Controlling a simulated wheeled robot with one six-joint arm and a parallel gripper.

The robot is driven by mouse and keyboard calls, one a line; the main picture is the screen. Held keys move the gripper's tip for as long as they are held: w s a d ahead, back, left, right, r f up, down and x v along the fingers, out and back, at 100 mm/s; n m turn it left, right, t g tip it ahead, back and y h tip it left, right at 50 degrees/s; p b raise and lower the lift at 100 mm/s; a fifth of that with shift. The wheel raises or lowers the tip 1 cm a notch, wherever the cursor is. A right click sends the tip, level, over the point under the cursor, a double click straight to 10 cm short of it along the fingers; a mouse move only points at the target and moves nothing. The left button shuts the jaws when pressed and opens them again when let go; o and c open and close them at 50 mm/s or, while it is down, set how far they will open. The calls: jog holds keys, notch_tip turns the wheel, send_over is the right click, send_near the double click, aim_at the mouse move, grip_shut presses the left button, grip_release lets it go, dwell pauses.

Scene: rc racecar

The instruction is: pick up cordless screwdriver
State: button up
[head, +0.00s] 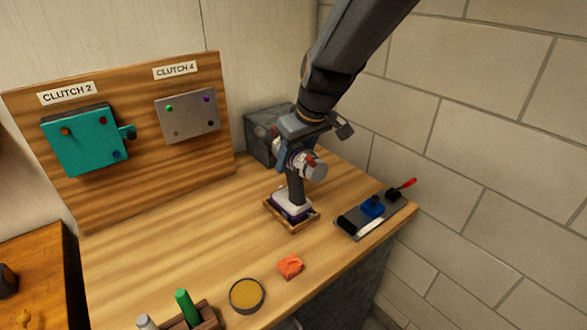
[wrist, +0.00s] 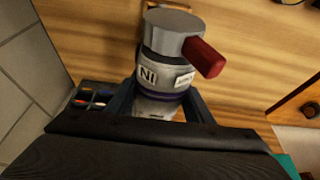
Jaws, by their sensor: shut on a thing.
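The cordless screwdriver (head: 296,190) stands upright at the right part of the wooden bench, with a grey and white body and a dark handle. Its pale, dark-edged base is in or just above a small wooden holder (head: 293,229); I cannot tell if it touches. My gripper (head: 293,148) comes down from above and is shut on the screwdriver's upper body. In the wrist view, the screwdriver (wrist: 170,55) sits between the two fingers of my gripper (wrist: 158,103), showing a grey head, a red part, a purple ring and "NI" lettering. The fingers hide part of its body.
A dark tray (head: 352,226) with blue and red-handled tools lies to the right, near the brick wall. An orange lump (head: 290,266), a round yellow tin (head: 247,294) and a green-topped item (head: 186,306) are in front. A grey block (head: 262,140) stands behind.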

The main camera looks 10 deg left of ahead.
notch_tip(320, 180, up, 10)
jog(key=b, duration=0.2)
jog(key=shift+w+b, duration=0.1)
jog(key=shift+b, duration=0.3)
jog(key=shift+r+p, duration=1.55)
jog(key=shift+r, duration=1.05)
